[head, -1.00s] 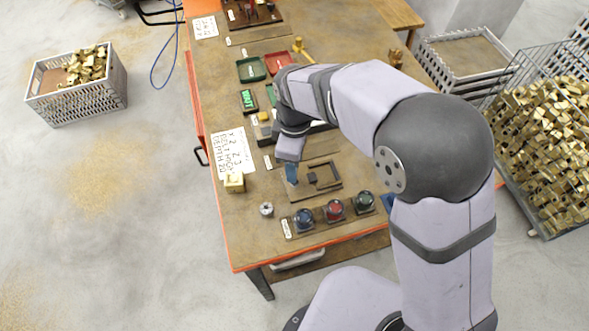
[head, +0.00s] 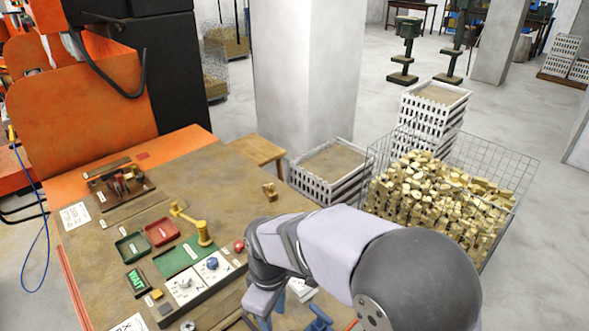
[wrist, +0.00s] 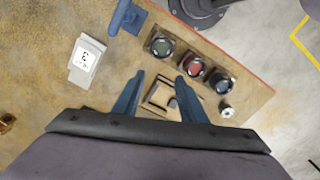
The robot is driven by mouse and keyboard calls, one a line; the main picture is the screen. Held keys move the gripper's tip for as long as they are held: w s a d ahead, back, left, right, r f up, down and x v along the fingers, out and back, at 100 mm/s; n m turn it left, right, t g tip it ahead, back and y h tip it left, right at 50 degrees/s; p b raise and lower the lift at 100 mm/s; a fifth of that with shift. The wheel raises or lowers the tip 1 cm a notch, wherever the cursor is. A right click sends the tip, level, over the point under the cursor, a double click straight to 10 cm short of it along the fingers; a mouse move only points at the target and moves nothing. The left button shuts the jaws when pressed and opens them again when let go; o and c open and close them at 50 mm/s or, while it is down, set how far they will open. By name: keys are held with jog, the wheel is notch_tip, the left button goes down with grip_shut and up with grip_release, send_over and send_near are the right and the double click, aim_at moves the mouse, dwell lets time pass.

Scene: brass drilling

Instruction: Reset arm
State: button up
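My gripper (wrist: 158,88) shows two blue fingers spread apart in the wrist view, with nothing between them. It points down over the worktable (head: 90,230), above a dark square fixture frame (wrist: 152,104) with a small block in it. In the head view the gripper (head: 272,312) is at the bottom edge, partly cut off and partly behind my arm. The fixture is mostly hidden there.
Beside the fixture, the wrist view shows green (wrist: 161,45), red (wrist: 193,65) and dark blue (wrist: 219,82) buttons, a white numbered block (wrist: 87,58) and a blue item (wrist: 127,17). Red (head: 161,232) and green (head: 132,246) trays lie farther back. A wire basket of brass parts (head: 440,195) stands right.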

jog(key=s+d+m, duration=0.4)
jog(key=d+m, duration=0.2)
jog(key=d, duration=0.4)
jog(key=s+d+m, duration=0.4)
jog(key=d+m, duration=0.3)
jog(key=d, duration=0.3)
jog(key=shift+s+d+f, duration=0.2)
jog(key=shift+f, duration=0.15)
jog(key=shift+o, duration=0.5)
dwell(1.1)
jog(key=shift+r, duration=0.1)
